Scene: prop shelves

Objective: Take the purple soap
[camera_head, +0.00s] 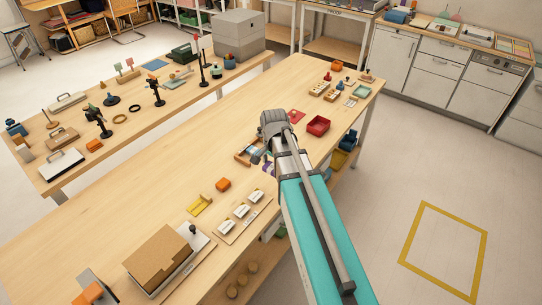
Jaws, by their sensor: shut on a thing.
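The purple soap (267,167) shows as a small purple patch beside my arm, at the near right edge of the long wooden table (150,215). My gripper (262,160) points down there, next to a wooden tray (243,156) with small items in it. The gripper is shut on the purple soap. The fingers are small and partly hidden by my arm, so the exact grip and the height above the table cannot be told.
A red bin (318,125) stands beyond my arm. An orange block (223,185), a yellow holder (200,205) and a board with white pieces (241,211) lie nearer. A cardboard box (158,255) is at the front. The table's left middle is clear.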

